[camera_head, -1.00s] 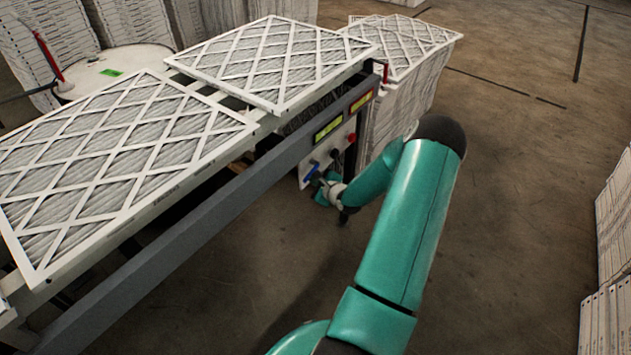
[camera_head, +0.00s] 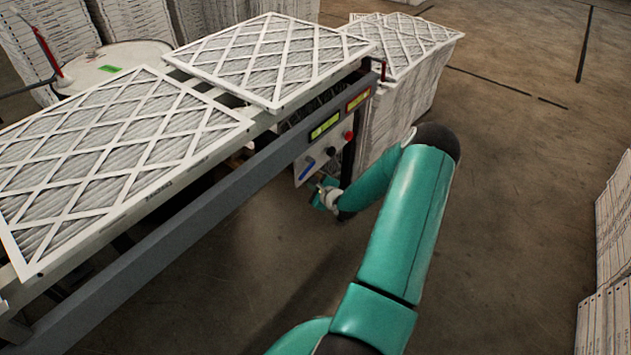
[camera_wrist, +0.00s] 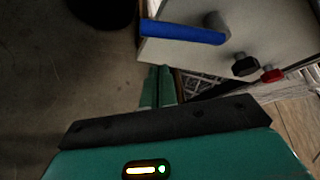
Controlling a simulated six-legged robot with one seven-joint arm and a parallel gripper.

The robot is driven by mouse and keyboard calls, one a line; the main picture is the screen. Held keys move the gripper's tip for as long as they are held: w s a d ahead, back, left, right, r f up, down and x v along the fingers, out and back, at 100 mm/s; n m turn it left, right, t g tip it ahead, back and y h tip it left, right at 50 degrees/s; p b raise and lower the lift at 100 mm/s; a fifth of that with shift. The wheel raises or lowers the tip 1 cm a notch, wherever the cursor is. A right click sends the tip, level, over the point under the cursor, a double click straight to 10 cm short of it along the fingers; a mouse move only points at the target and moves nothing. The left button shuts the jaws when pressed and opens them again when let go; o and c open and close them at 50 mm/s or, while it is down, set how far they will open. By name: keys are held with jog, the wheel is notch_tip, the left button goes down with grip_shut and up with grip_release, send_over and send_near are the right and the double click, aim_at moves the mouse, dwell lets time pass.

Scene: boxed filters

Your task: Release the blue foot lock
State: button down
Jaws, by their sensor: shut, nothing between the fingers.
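The blue lever (camera_head: 306,169) is on the light panel (camera_head: 324,153) at the side of the conveyor frame. In the wrist view the blue lever (camera_wrist: 182,33) runs leftward from a grey pivot, close to the panel's edge. My gripper (camera_head: 316,196) is just below the lever in the head view. In the wrist view my gripper's fingers (camera_wrist: 158,72) are together and empty, with a visible gap to the lever. My forearm hides part of the area behind it.
A black knob (camera_wrist: 246,64) and a red knob (camera_wrist: 271,74) sit beside the lever. Large framed filters (camera_head: 270,60) lie on the conveyor (camera_head: 190,219). A filter stack (camera_head: 405,95) stands behind my arm. Floor (camera_head: 520,190) to the right is clear up to another stack (camera_head: 612,250).

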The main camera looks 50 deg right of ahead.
jog(key=d+v, duration=0.2)
jog(key=v, duration=0.7)
jog(key=shift+s+r, duration=0.4)
jog(key=shift+d, duration=0.1)
jog(key=shift+r, duration=0.1)
